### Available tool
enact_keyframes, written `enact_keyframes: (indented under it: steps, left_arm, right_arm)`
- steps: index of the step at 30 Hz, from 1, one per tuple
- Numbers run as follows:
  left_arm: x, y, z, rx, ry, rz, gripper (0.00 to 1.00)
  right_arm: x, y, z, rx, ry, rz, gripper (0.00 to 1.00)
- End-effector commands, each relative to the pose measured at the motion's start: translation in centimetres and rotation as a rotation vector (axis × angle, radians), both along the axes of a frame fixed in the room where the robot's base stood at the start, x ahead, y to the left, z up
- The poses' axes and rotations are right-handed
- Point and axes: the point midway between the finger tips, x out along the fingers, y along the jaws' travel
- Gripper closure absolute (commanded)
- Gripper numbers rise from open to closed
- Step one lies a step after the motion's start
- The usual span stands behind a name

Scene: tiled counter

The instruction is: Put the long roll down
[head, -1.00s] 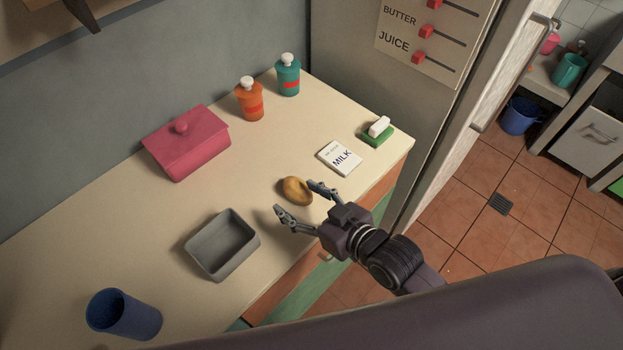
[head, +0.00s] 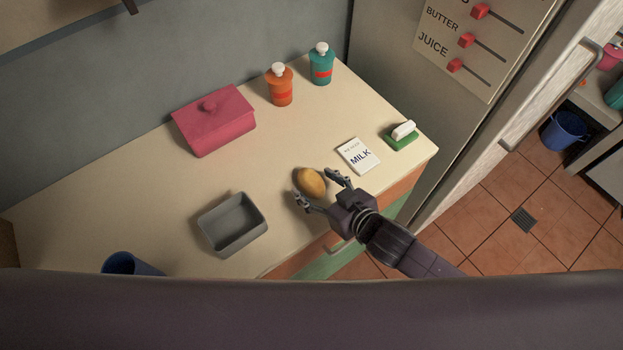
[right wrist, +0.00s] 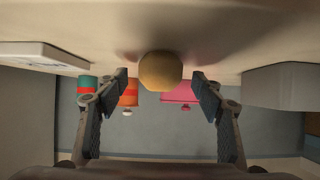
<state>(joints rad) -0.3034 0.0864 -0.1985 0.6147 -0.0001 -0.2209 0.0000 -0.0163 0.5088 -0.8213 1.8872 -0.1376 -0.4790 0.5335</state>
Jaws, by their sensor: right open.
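The long roll (head: 311,182) is a golden-brown bread roll lying on the pale counter (head: 290,222) near its front edge. My right gripper (head: 322,189) is open, with one finger at each side of the roll in the head view. In the right wrist view the roll (right wrist: 160,71) shows end-on, centred between the two spread fingers (right wrist: 160,88), with a gap on each side. I see no finger touching it. My left gripper is not in view.
A grey bin (head: 233,226) stands left of the roll, and a milk card (head: 357,156) and green sponge dish (head: 401,137) lie right. Behind are a pink lidded box (head: 214,121), orange bottle (head: 280,86) and teal bottle (head: 321,65). A blue cup (head: 131,264) is partly hidden.

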Motion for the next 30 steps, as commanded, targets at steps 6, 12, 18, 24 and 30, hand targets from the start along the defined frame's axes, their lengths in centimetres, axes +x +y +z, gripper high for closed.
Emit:
enact_keyframes:
  steps: [6,12,18,24,30]
  left_arm:
    - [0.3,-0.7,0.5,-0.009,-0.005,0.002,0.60]
    - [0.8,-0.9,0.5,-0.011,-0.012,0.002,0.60]
    - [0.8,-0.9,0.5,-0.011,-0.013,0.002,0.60]
    - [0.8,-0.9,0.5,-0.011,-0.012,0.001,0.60]
    - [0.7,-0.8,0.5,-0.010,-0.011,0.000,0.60]
  right_arm:
    - [1.5,1.1,-1.0,0.000,0.000,0.000,0.38]
    - [1.7,1.3,-1.1,0.000,0.000,0.001,0.38]
    - [1.6,1.2,-1.1,0.000,0.000,0.000,0.52]
    - [1.6,1.2,-1.1,0.000,0.000,0.001,0.74]
    - [1.6,1.2,-1.1,0.000,0.000,0.001,0.88]
